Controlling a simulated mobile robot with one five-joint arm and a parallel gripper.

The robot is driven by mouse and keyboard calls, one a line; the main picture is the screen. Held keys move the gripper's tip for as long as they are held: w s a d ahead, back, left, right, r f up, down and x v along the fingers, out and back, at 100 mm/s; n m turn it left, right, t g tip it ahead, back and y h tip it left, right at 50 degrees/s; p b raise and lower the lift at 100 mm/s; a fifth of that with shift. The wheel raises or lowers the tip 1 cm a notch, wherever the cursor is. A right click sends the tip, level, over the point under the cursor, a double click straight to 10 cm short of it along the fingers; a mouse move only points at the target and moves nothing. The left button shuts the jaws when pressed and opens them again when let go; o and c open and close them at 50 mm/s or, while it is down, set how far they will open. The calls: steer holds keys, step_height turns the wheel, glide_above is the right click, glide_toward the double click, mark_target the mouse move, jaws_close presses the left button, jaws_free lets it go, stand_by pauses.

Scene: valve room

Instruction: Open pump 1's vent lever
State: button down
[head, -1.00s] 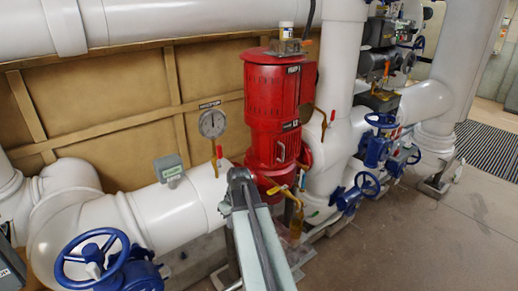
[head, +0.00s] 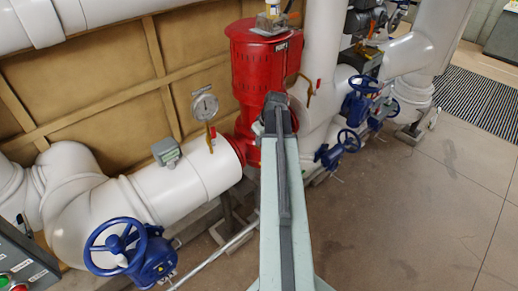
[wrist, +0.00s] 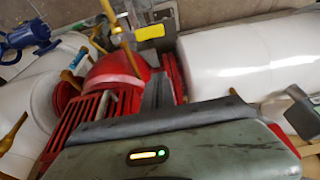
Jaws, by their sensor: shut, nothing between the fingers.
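Pump 1 is the tall red motor (head: 265,70) marked PUMP in the head view; its red casing (wrist: 120,85) also shows in the wrist view. My arm covers the pump's lower front in the head view, where I cannot see the low yellow lever. A yellow lever (wrist: 150,32) and an upright brass-coloured pipe (wrist: 120,35) stand beyond the red casing in the wrist view; I cannot tell whether this is the vent lever. My gripper (wrist: 158,84) shows as a narrow grey shape against the red casing, shut and empty. Contact with anything is unclear.
A gauge (head: 204,104) with a small red-handled valve stands left of the pump on a white pipe (head: 175,180). A blue handwheel (head: 115,246) is at front left. More blue valves (head: 345,142) stand at right. Floor (head: 410,220) at right is clear.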

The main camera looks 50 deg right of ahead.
steer(key=b+x, duration=1)
steer(key=x, duration=0.1)
steer(key=s+p, duration=0.1)
steer(key=s, duration=0.1)
steer(key=s+r, duration=0.1)
steer(key=s, duration=0.1)
steer(key=shift+s+a+r+p, duration=0.25)
steer(key=shift+s+p, duration=0.05)
steer(key=shift+p, duration=0.1)
